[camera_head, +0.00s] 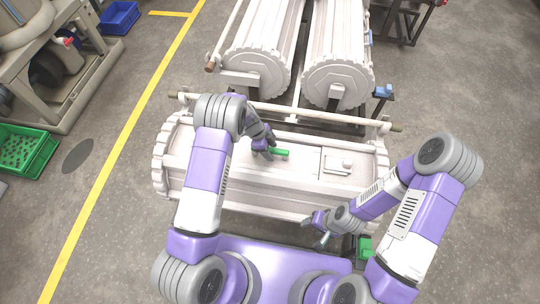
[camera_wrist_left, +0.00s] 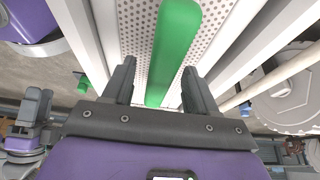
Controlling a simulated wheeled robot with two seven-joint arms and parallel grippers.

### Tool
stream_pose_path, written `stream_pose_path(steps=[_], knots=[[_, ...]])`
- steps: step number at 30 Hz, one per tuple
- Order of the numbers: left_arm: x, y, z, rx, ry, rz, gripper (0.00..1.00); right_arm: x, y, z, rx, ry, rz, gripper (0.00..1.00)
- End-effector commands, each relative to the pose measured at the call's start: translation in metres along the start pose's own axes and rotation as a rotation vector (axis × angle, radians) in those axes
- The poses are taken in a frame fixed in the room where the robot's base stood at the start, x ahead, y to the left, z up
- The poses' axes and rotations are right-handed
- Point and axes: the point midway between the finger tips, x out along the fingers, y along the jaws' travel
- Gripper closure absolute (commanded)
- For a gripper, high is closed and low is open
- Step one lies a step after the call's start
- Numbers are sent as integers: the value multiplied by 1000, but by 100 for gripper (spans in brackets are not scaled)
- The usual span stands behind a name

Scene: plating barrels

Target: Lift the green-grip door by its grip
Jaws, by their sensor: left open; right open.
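The green grip (camera_head: 279,152) stands on the white door (camera_head: 250,168) on top of the near barrel. In the left wrist view the green grip (camera_wrist_left: 174,52) runs lengthwise between the two fingers of my left gripper (camera_wrist_left: 154,85), with space showing on both sides. My left gripper (camera_head: 266,147) is open at the left end of the grip, around it and not closed on it. My right gripper (camera_head: 316,228) is open and empty, in front of the barrel's lower right edge. The perforated surface (camera_wrist_left: 135,30) shows behind the grip.
Two more white barrels (camera_head: 262,55) (camera_head: 336,50) lie behind the near barrel. A second white door panel (camera_head: 343,164) is to the right of the grip. A green crate (camera_head: 24,150) and a blue bin (camera_head: 119,18) stand on the floor at left.

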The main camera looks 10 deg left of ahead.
Motion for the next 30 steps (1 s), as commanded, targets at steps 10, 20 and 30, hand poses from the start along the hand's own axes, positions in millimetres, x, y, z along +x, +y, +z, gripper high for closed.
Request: stream_pose_path(steps=[10,20,30], knots=[[3,0,1,-1,0,0,43,6,2,0,0,0,0,45],[4,0,2,0,0,0,43,9,4,0,0,0,0,45],[4,0,2,0,0,0,56,9,3,0,0,0,0,45]])
